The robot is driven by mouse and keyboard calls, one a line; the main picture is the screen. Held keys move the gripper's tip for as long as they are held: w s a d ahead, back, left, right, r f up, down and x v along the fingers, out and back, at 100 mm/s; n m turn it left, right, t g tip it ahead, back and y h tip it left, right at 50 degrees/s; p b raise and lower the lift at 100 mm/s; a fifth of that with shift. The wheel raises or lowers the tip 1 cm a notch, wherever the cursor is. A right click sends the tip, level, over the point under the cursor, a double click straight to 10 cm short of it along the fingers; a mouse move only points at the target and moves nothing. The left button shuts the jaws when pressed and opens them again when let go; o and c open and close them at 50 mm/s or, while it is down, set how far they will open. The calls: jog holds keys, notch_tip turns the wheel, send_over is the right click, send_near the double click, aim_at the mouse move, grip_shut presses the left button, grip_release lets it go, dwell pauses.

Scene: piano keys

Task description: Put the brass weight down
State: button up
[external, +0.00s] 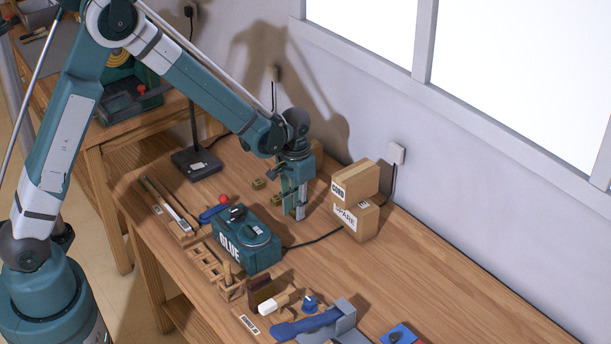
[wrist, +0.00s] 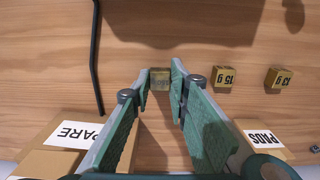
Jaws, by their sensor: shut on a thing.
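My gripper (external: 295,208) points down over the bench, between the green GLUE box and the cardboard boxes. In the wrist view my gripper (wrist: 159,80) has its two green fingers closed on a small brass weight (wrist: 160,78) at their tips. I cannot tell whether the held weight touches the bench top. Two more brass weights stand to the right in the wrist view, one marked 15 g (wrist: 224,77) and another (wrist: 278,77). Part of a further dark brass piece (wrist: 293,12) shows at the top right edge.
The GLUE box (external: 246,240) stands left of my gripper, and the CORD box (external: 355,180) sits on the SPARE box (external: 355,219) to its right. A black cable (external: 317,241) runs along the bench. A lamp base (external: 196,164) stands behind.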

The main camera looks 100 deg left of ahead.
jog(key=shift+f, duration=0.75)
jog(key=shift+f, duration=0.1)
jog(key=o, duration=0.9)
jog(key=shift+o, duration=0.2)
notch_tip(320, 180, up, 12)
jog(key=p, duration=0.1)
dwell(0.4)
jog(key=shift+d+r, duration=0.1)
jog(key=shift+r, duration=0.1)
